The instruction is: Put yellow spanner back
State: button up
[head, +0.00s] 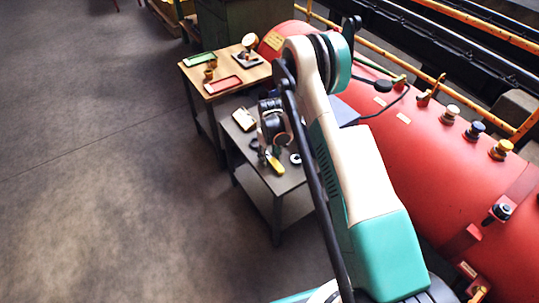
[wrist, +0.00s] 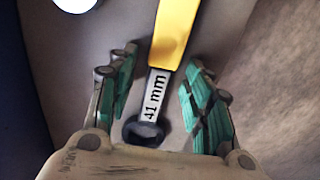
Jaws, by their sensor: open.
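The yellow spanner (wrist: 173,35) lies on the grey table and has a yellow handle, a pale shank marked "41 mm" and a dark ring end. In the wrist view its shank and ring end are between the two green-padded fingers of my gripper (wrist: 160,100), with a gap on both sides. My gripper is open. In the head view the spanner's yellow handle (head: 275,165) shows near the table's right side, just below my gripper (head: 268,153). The rest of the spanner is hard to make out there.
A large red boiler (head: 440,160) stands right. Open floor lies left.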

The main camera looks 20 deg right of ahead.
notch_tip(320, 180, up, 13)
jog(key=p, duration=0.4)
notch_tip(320, 180, up, 14)
jog(key=t, duration=0.1)
send_over(270, 157)
jog(key=s, duration=0.3)
jog(key=s+r+m+t, duration=0.2)
jog(key=s+r, duration=0.6)
jog(key=r, duration=0.5)
jog(key=s+r+t, duration=0.2)
jog(key=s+r, duration=0.1)
jog(key=s, duration=0.8)
jog(key=s+r+m+t, duration=0.1)
jog(key=s+r, duration=0.3)
jog(key=s, duration=0.7)
jog(key=shift+s+m+t, duration=0.3)
jog(key=shift+s+t, duration=0.1)
jog(key=shift+t, duration=0.2)
jog(key=shift+a, duration=0.1)
